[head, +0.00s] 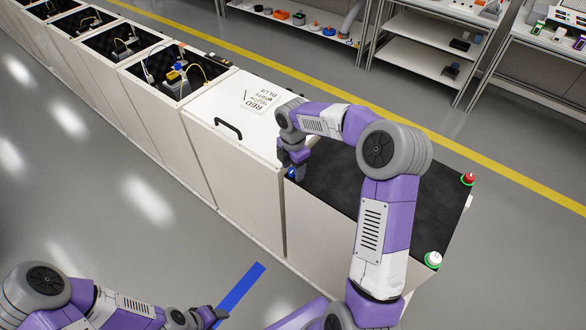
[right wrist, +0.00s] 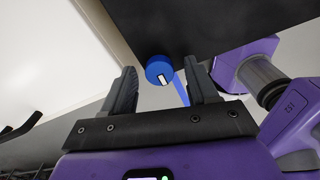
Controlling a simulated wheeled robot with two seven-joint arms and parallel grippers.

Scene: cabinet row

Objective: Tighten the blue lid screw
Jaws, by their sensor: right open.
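The blue lid screw (head: 291,173) sits at the left corner of the black lid (head: 400,195), partly hidden by my right gripper (head: 294,165) in the head view. In the right wrist view the blue screw (right wrist: 157,67) is a round blue knob with a white mark. It shows between the two dark fingertips of my right gripper (right wrist: 162,75), with a gap to each finger. The right gripper is open and points at the screw. My left gripper (head: 217,314) is low at the bottom of the head view, away from the lid; its fingers are too small to read.
A red screw (head: 468,179) and a white screw (head: 432,260) stand at the lid's right-hand corners. A white cabinet with a black handle (head: 228,128) and a lettered sheet (head: 260,94) adjoins on the left. Open cabinets continue behind. The floor at front left is clear.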

